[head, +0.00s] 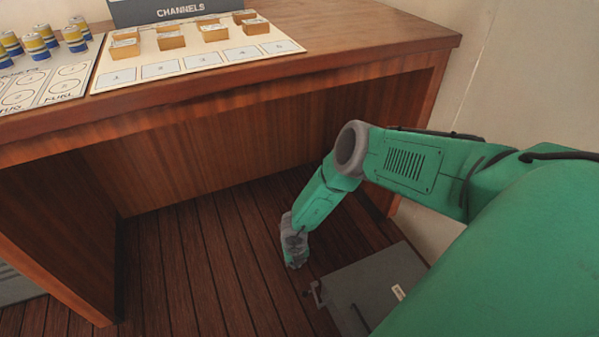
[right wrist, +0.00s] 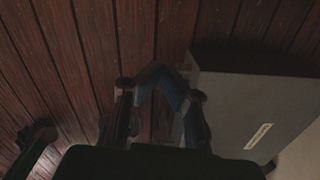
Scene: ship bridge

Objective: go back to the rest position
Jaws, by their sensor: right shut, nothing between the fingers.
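My right arm comes in from the right in the head view and hangs down in front of the wooden desk. My right gripper (right wrist: 160,72) is low over the plank floor, seen in the right wrist view with its fingers drawn together and nothing held. In the head view the grey wrist end (head: 294,243) shows, but the fingertips are hard to make out. My left gripper is not in view.
A grey box (head: 385,278) stands on the floor close by the right gripper; it also shows in the right wrist view (right wrist: 245,95). The desk (head: 270,90) carries a mat (head: 295,46) with wooden blocks (head: 171,40) and several blue-yellow cylinders (head: 36,46). Open floor lies left.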

